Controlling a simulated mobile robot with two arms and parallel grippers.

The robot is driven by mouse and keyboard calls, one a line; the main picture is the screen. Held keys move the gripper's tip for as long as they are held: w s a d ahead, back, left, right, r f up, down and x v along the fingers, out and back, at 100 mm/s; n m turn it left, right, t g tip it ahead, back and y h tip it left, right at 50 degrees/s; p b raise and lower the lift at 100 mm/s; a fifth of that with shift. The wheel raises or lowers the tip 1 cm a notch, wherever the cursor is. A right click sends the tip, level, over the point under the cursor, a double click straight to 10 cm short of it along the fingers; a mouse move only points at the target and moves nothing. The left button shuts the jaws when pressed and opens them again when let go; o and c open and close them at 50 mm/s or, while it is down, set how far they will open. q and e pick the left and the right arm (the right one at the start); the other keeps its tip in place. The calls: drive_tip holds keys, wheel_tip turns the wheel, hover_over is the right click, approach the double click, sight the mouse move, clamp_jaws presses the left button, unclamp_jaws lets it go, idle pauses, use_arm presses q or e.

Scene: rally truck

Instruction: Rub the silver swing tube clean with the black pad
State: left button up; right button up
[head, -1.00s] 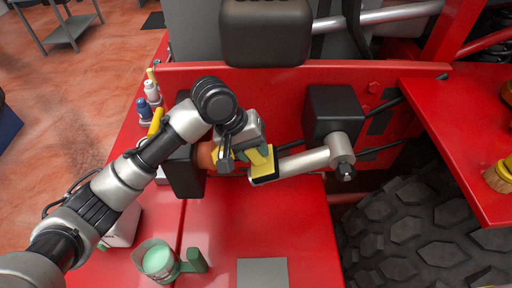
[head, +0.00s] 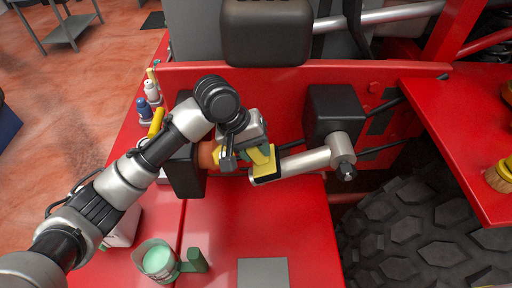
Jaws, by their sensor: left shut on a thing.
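The silver swing tube (head: 308,162) runs from a joint under a black block (head: 333,110) leftward to my left gripper. The gripper hides part of the pad, and the exact contact is hard to see. My right gripper is not in view.
A green-white cup (head: 158,261) stands on the red bench (head: 255,225) near a grey plate (head: 263,272). Small bottles (head: 145,108) stand at the left. A black block (head: 184,172) is beside my gripper. A big tyre (head: 420,235) is at lower right.

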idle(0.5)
use_arm(q)
drive_tip(key=shift+d+r, duration=0.15)
drive_tip(key=shift+r, duration=0.1)
drive_tip(key=shift+d, duration=0.1)
drive_tip(key=shift+f, duration=0.1)
drive_tip(key=shift+s+a+f, duration=0.1)
drive_tip(key=shift+a+f, duration=0.2)
drive_tip(key=shift+a, duration=0.2)
drive_tip(key=shift+f, duration=0.1)
drive_tip(key=shift+d, duration=0.15)
drive_tip(key=shift+r, duration=0.35)
